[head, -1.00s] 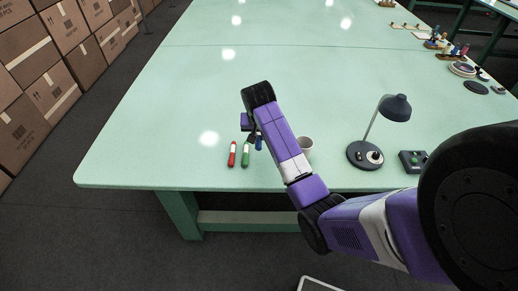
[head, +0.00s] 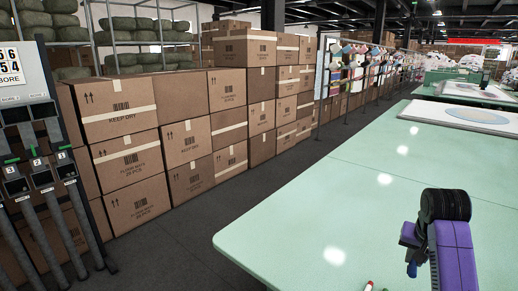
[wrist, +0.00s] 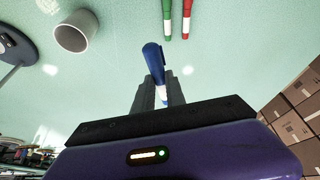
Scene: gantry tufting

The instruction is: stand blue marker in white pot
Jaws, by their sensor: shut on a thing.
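The blue marker (wrist: 152,58), with a white band, shows between the fingers of my gripper (wrist: 158,95) in the wrist view. My gripper is shut on it, and its blue end sticks out beyond the fingertips. The white pot (wrist: 76,31) is apart from the marker, at the upper left of the wrist view, on the green table; it is outside the head view. In the head view my gripper (head: 411,262) is at the lower right over the table, partly hidden by my wrist. I cannot tell how high the marker is.
A red marker (wrist: 187,14) and a green marker (wrist: 168,16) lie side by side near my gripper. A lamp base (wrist: 14,48) stands left of the pot in the wrist view. The table (head: 310,225) is clear beyond my gripper. Stacked cartons (head: 185,150) stand across the aisle.

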